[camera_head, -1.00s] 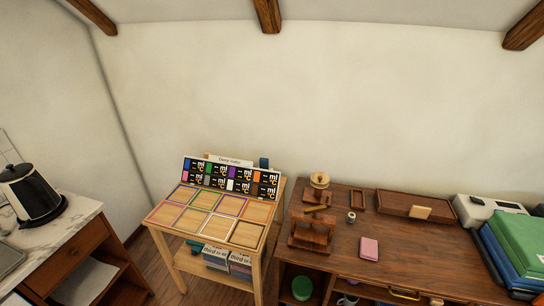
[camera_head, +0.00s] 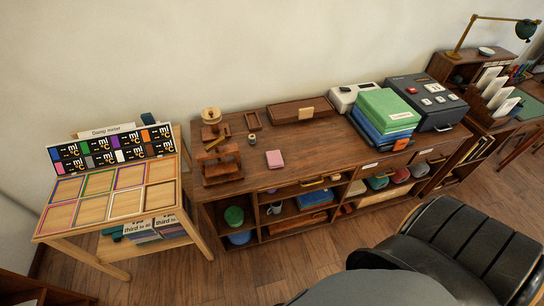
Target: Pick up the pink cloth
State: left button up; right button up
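A small folded pink cloth (camera_head: 274,159) lies flat on the top of the brown wooden cabinet (camera_head: 330,150), left of its middle and near the front edge. Nothing covers it. Neither of my grippers shows in the head view, so their state and distance from the cloth cannot be seen.
A wooden press (camera_head: 221,165) stands left of the cloth. A small tray (camera_head: 254,121), a flat wooden box (camera_head: 300,111) and stacked green and blue folders (camera_head: 384,112) are also on the cabinet.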

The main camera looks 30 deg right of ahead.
aim_at(274, 159)
jog(key=z, duration=2.8)
jog(key=k+j, duration=0.75)
jog(key=k, duration=0.15)
